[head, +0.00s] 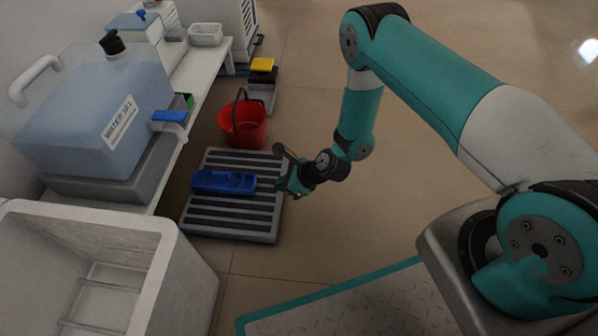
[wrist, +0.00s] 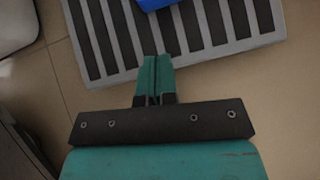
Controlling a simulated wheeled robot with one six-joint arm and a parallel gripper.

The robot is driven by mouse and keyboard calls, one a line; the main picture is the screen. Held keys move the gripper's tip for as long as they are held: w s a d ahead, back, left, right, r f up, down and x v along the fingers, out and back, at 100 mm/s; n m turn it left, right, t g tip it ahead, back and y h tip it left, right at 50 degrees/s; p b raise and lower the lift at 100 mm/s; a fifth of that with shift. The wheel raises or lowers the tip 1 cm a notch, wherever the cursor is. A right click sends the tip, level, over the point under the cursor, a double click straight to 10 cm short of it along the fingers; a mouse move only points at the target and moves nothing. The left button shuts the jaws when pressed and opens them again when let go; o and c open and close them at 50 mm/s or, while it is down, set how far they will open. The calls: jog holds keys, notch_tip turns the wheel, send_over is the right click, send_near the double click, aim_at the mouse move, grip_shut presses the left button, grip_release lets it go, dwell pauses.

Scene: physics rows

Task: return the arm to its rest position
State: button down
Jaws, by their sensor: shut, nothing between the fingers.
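My gripper (head: 283,186) is at the end of my teal and white arm, over the right edge of a grey slatted platform on the floor. In the wrist view my gripper (wrist: 157,62) has its two teal fingers pressed together with nothing between them. The arm reaches out from the right, bends at the elbow and hangs down toward the platform. The gripper appears above the platform; the exact height cannot be told.
A blue object (head: 223,182) lies on the slatted platform (head: 232,232). A red bucket (head: 243,124) stands behind it. A white bin (head: 165,262) and a bench with a water container (head: 92,110) are at left. Floor (head: 420,185) right of the gripper is clear.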

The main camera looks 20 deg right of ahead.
jog(key=p+v, duration=0.3)
jog(key=v, duration=0.4)
jog(key=a+r+n+g+p, duration=0.25)
jog(key=r+n, duration=0.55)
jog(key=r, duration=0.8)
jog(key=a+r+n+g+p, duration=0.15)
jog(key=r+n+p, duration=0.4)
jog(key=r, duration=1.05)
jog(key=s+d+r+n+h+p, duration=0.2)
jog(key=s+r+n, duration=0.75)
jog(key=r, duration=0.25)
jog(key=s+d+r+n+h+p, duration=0.2)
jog(key=s+r+n+p, duration=0.1)
jog(key=s+r+n, duration=0.65)
notch_tip(320, 180, up, 40)
jog(key=m+p, duration=0.1)
jog(key=p, duration=3.6)
jog(key=shift+s+g, duration=0.3)
jog(key=shift+s, duration=0.15)
jog(key=shift+r, duration=0.1)
